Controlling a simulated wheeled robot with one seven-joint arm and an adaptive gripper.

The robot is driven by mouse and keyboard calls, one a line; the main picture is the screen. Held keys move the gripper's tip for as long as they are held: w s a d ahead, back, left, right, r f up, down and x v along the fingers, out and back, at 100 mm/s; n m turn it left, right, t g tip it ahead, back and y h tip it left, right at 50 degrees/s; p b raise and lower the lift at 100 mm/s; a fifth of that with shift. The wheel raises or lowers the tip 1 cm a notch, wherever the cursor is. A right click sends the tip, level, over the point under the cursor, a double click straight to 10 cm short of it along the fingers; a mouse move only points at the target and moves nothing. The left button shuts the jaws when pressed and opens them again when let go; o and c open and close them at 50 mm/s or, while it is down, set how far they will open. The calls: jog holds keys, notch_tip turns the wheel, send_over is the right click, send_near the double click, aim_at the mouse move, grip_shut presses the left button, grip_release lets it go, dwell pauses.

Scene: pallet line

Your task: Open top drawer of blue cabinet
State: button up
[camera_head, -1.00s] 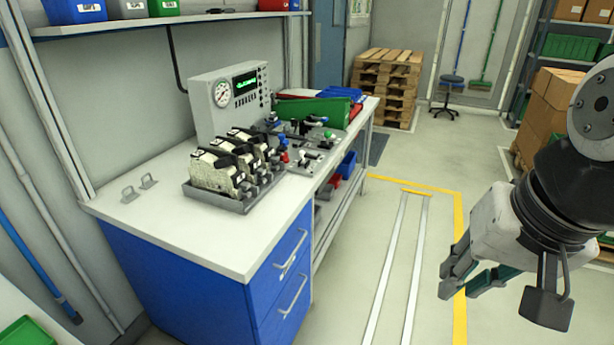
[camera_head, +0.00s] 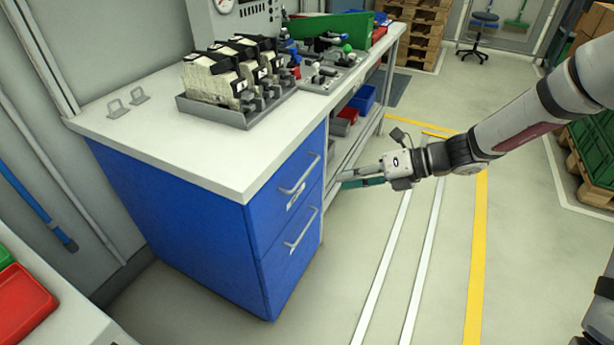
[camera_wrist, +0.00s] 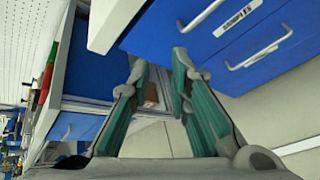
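The blue cabinet (camera_head: 190,215) stands under the white worktop at centre left, with two drawer fronts facing right. The top drawer (camera_head: 286,196) is shut and has a silver bar handle (camera_head: 300,176). The lower drawer (camera_head: 293,250) is also shut, with its own handle (camera_head: 301,231). My gripper (camera_head: 345,180) is right of the drawer fronts, apart from the handles, pointing left. In the wrist view my gripper's green-padded fingers (camera_wrist: 158,95) are spread with nothing between them. A handle (camera_wrist: 207,15) and a drawer label reading "SAMPLES" (camera_wrist: 238,17) show above the fingers.
A grey tray of valve-like parts (camera_head: 240,115) stands on the worktop. Blue and red bins (camera_head: 362,100) sit on the shelf beyond the cabinet. A red tray (camera_head: 22,300) is at lower left. The floor right of the cabinet is clear.

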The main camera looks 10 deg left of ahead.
aim_at(305, 174)
jog(key=w+f+m+t+y+b, duration=0.2)
jog(key=w+f+m+t+b, duration=0.15)
jog(key=w+f+m, duration=0.55)
jog(key=shift+m, duration=0.4)
jog(key=b+x, duration=0.1)
jog(key=x, duration=0.3)
jog(key=b+x, duration=0.1)
jog(key=x, duration=0.7)
jog(key=shift+s+a+b, duration=0.25)
jog(key=shift+a+b, duration=0.1)
jog(key=shift+b, duration=0.05)
grip_shut()
